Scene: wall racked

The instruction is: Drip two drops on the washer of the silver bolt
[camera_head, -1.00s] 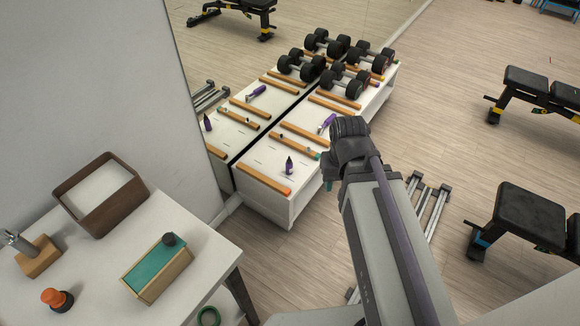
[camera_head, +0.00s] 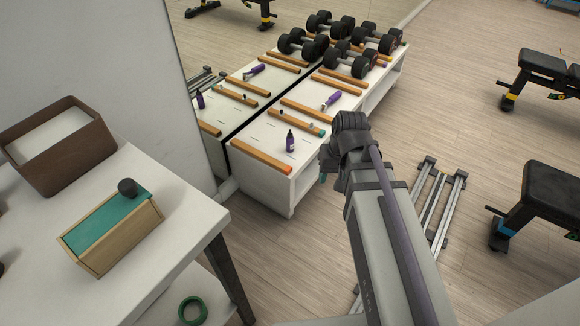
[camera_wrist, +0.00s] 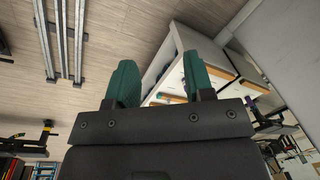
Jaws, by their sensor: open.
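A small dark purple bottle with a black pointed top (camera_head: 290,141) stands upright on the white shelf unit (camera_head: 285,180), between wooden rails. Small bolt-like pieces (camera_head: 284,114) sit on the rail behind it (camera_head: 300,122); they are too small to tell which is silver, and no washer can be made out. My gripper shows in the wrist view with two green fingers apart and nothing between them (camera_wrist: 160,70). In the head view my wrist is right of the shelf unit's front end, apart from the bottle; the fingers are mostly hidden.
A purple-handled tool (camera_head: 331,100) and dumbbells (camera_head: 350,60) lie farther along the shelf. A mirror behind repeats them. A white table (camera_head: 165,225) at lower left holds a brown tray (camera_head: 60,165) and a green-topped wooden box (camera_head: 110,228). Benches (camera_head: 540,200) stand right; floor between is partly clear.

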